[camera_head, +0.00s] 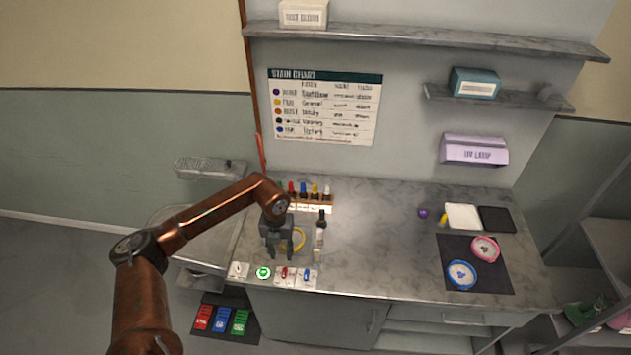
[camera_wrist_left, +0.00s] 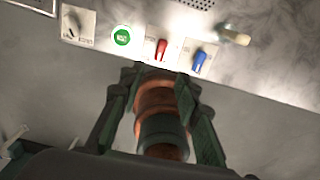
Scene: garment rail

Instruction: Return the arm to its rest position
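My left arm comes in from the left of the head view, bent at the elbow. Its gripper (camera_head: 284,250) points down over the front left part of the counter, just behind the row of switches. In the left wrist view its two fingers (camera_wrist_left: 158,76) stand apart. A copper and dark rounded part shows between them, which looks like part of my own body rather than a held thing. My right arm and gripper are not in view.
Along the front edge are a green button (camera_head: 263,273), a red switch (camera_head: 284,273) and a blue switch (camera_head: 307,275). A dark-capped bottle (camera_head: 321,226) stands right of the gripper. A rack of coloured bottles (camera_head: 310,195) is behind. The middle of the counter (camera_head: 375,235) is clear.

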